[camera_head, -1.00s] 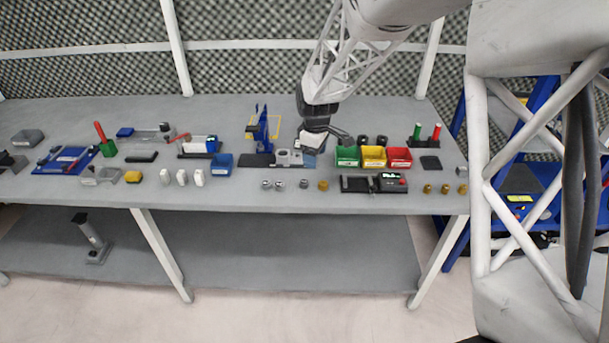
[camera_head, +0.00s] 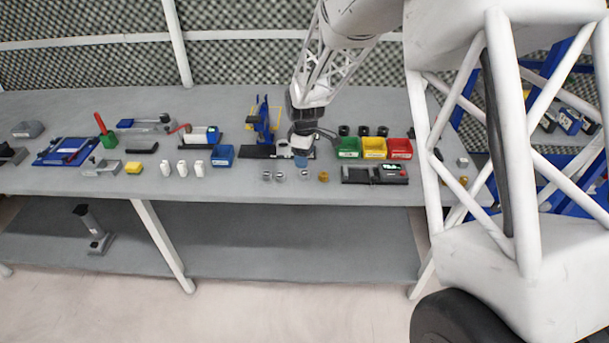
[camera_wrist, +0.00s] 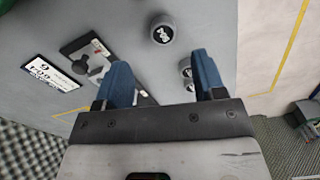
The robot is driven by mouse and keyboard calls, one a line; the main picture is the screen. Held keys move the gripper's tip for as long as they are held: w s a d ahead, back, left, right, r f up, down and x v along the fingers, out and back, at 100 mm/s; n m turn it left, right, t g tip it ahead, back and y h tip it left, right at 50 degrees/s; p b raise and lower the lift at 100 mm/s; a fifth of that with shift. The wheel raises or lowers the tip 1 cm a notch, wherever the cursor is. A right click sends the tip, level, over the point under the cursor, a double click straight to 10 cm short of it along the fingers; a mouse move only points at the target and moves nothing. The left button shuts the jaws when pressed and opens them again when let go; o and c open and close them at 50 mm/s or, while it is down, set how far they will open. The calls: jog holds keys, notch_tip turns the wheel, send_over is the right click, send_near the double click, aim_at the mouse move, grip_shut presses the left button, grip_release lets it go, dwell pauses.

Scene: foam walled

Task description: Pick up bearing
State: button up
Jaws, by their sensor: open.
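Several small silver round pieces stand in a row near the bench's front edge in the head view: two close together (camera_head: 272,177) and one (camera_head: 304,174) to their right, under my gripper. They look like the bearings, but I cannot tell which one is meant. My gripper (camera_head: 301,160) is above the bench, just behind that row. In the wrist view my gripper (camera_wrist: 163,82) is open, its two blue fingers wide apart with nothing between them. One grey round piece (camera_wrist: 163,30) with dark marks on top stands beyond the fingertips. Two more (camera_wrist: 186,72) are partly hidden by the right finger.
A brass piece (camera_head: 323,177) stands right of the row. Green (camera_head: 348,153), yellow (camera_head: 374,153) and red (camera_head: 399,154) bins and a black device (camera_head: 391,174) lie further right. A blue bin (camera_head: 223,156) and white pieces (camera_head: 182,168) are left. A grey-black fixture (camera_wrist: 88,57) lies by the left finger.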

aim_at(304, 172)
jog(key=shift+f, duration=0.6)
jog(key=shift+s+f, duration=0.2)
jog(key=shift+f, duration=2.4)
jog(key=c, duration=1.1)
jog(key=shift+r, duration=0.1)
